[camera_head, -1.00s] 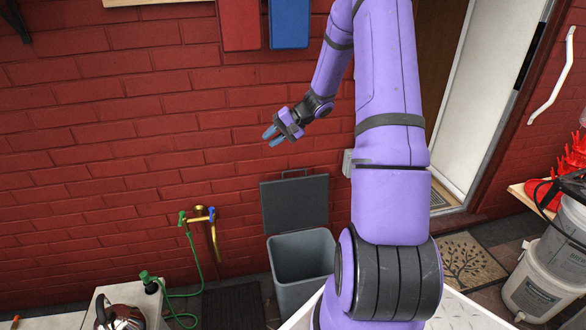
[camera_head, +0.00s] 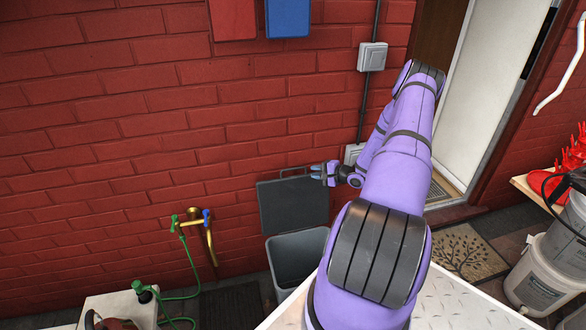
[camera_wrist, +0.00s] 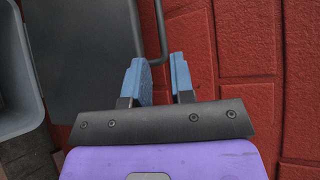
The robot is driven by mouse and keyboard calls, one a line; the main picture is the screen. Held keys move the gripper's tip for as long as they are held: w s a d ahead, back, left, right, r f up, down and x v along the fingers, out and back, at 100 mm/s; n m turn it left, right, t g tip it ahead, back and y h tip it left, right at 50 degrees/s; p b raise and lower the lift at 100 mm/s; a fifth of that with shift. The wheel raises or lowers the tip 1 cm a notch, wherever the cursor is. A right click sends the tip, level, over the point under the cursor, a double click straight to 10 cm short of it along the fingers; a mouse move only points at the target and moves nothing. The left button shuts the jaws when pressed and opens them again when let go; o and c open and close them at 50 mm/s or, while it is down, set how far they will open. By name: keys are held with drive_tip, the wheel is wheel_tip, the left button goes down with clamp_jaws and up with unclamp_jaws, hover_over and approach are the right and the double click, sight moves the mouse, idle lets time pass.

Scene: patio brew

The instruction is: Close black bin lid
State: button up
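The bin (camera_head: 292,262) stands on the floor against the red brick wall, with a grey body. Its dark lid (camera_head: 290,206) is swung up and open, upright near the wall. My gripper (camera_head: 317,172) is at the lid's upper right edge, pointing left. In the wrist view the two blue fingertips (camera_wrist: 161,75) are a little apart with nothing visible between them. The lid (camera_wrist: 85,55) and its bar-like handle (camera_wrist: 161,30) lie just ahead and left of the fingers there. Whether the fingers touch the lid cannot be told.
A brass tap with a green hose (camera_head: 195,225) is left of the bin. A white, metal-topped surface (camera_head: 450,300) is in front. A doormat (camera_head: 470,255), the door and grey buckets (camera_head: 545,280) are to the right. A switch box (camera_head: 372,56) is on the wall.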

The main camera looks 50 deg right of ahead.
sight(294, 169)
drive_tip(key=x, duration=1)
drive_tip(key=shift+w+f, duration=0.15)
drive_tip(key=shift+w, duration=0.15)
drive_tip(key=shift+c, duration=0.3)
clamp_jaws()
